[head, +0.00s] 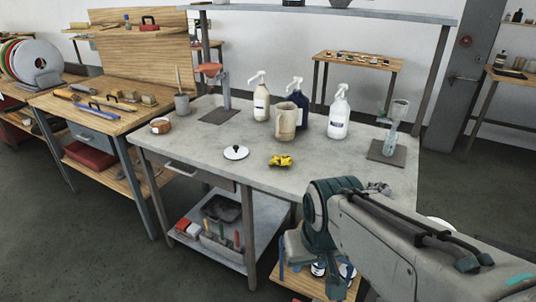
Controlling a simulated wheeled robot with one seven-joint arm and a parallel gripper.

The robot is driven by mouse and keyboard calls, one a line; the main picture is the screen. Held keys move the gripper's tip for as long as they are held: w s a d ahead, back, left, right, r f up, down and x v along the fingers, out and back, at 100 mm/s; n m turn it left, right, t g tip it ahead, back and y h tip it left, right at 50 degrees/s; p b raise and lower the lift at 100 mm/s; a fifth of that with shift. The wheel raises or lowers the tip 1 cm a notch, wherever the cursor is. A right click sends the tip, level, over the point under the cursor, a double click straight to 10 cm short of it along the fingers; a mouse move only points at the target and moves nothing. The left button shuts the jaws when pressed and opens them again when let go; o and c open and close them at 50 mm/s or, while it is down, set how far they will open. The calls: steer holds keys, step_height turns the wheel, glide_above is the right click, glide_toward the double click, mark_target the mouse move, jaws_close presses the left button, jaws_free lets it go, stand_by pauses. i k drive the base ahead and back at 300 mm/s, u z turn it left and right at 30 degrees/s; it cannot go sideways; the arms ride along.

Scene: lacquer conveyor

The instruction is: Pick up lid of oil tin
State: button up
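A round white lid (235,153) with a dark knob lies flat on the grey worktop (200,150), left of the middle near the front edge. It looks like the oil tin's lid. A small orange-brown open container (160,126) stands at the worktop's left corner; I cannot tell whether it is the oil tin. My arm reaches in from the lower right, to the right of the lid and clear of it. My gripper's fingers do not show.
A crumpled yellow cloth (280,161) lies right of the lid. Stands (217,90), (393,130) rise at both sides. The worktop around the lid is clear.

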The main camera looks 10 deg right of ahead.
mark_target(236, 152)
steer(key=z, duration=0.25)
steer(key=k, duration=0.55)
steer(key=u, duration=0.75)
steer(key=i, duration=0.9)
steer(key=u, duration=0.55)
steer(key=i, duration=0.95)
steer(key=z, duration=1)
steer(key=i, duration=0.65)
steer(key=z, duration=0.7)
